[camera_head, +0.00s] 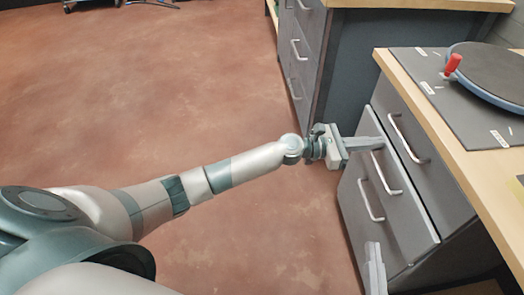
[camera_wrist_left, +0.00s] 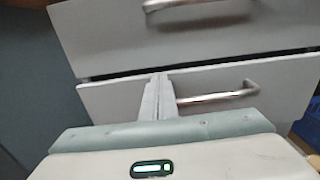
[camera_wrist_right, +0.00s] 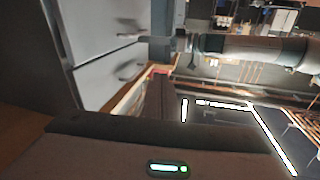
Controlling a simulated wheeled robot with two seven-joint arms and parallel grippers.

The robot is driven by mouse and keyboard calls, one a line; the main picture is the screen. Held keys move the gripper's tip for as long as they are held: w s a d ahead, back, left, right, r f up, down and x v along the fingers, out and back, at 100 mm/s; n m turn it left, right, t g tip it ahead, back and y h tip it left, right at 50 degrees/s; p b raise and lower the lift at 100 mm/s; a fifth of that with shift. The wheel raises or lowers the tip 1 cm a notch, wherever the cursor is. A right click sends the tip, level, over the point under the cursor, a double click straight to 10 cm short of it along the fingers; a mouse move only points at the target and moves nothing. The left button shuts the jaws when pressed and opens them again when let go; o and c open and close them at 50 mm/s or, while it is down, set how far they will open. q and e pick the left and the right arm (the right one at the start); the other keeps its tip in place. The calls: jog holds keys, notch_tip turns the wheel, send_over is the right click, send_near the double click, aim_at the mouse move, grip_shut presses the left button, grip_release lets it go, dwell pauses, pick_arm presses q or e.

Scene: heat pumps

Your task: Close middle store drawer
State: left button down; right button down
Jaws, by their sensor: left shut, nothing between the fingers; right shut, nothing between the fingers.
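The middle drawer (camera_head: 407,203) of the grey cabinet on the right stands slightly out from the drawer above. Its bar handle (camera_head: 391,182) faces the open floor. My left gripper (camera_head: 381,143) is shut and empty, with its fingertips at the middle drawer's front near its upper edge, beside the handle. In the left wrist view the shut fingers (camera_wrist_left: 160,80) lie left of the drawer handle (camera_wrist_left: 218,97); contact is not certain. My right gripper (camera_head: 374,247) is shut and empty, low in front of the cabinet; its fingers also show in the right wrist view (camera_wrist_right: 160,80).
The top drawer (camera_head: 395,120) and the lower drawer (camera_head: 360,220) lie above and below. A wooden worktop (camera_head: 435,110) holds a dark turntable (camera_head: 495,72) with a red knob. Another drawer cabinet (camera_head: 345,60) stands behind. The floor at left is clear.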

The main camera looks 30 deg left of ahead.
pick_arm(q)
jog(key=shift+w+d, duration=0.45)
jog(key=shift+d, duration=0.15)
jog(key=shift+r, duration=0.15)
pick_arm(e)
jog(key=shift+s+a+r, duration=0.15)
jog(key=shift+a+r, duration=0.05)
jog(key=shift+r, duration=0.2)
pick_arm(q)
jog(key=shift+r, duration=0.1)
pick_arm(e)
jog(key=shift+t, duration=0.3)
